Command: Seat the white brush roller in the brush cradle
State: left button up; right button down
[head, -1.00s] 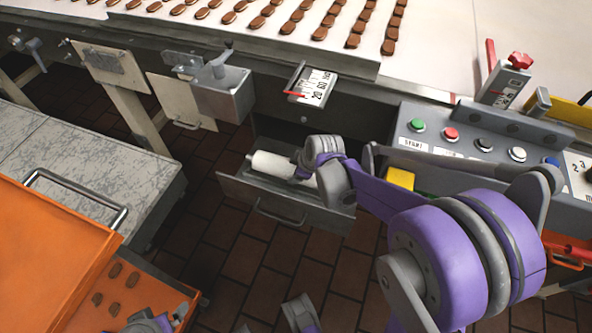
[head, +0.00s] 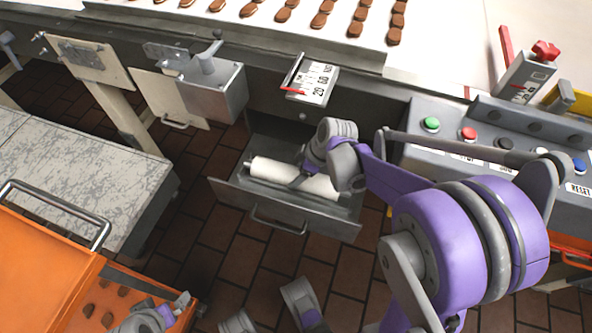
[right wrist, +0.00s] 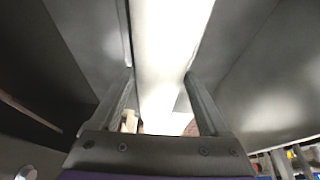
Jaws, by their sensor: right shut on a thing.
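The white brush roller (head: 270,170) lies lengthwise in the open grey drawer (head: 270,207) under the conveyor. My right gripper (head: 299,181) reaches down into the drawer and is shut on the roller near its middle. In the right wrist view the roller (right wrist: 168,50) runs as a pale bar between the two fingers (right wrist: 160,95). I cannot tell whether it is lifted off the drawer floor. My left gripper (head: 178,303) is at the lower left over the orange cart; its jaw opening is unclear. I cannot make out the brush cradle for certain.
The conveyor (head: 455,50) with rows of brown biscuits runs along the back. The button panel (head: 440,155) is right of the drawer. A grey metal box (head: 215,95) hangs to its left. A grey worktop (head: 90,180) and orange cart (head: 40,265) stand at left. Brick floor is open in front.

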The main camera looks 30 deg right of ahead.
jog(key=shift+d, duration=0.2)
jog(key=shift+f, duration=0.15)
grip_release()
jog(key=shift+r, duration=0.25)
jog(key=p+v, duration=0.4)
jog(key=v, duration=0.8)
jog(key=shift+f, duration=0.1)
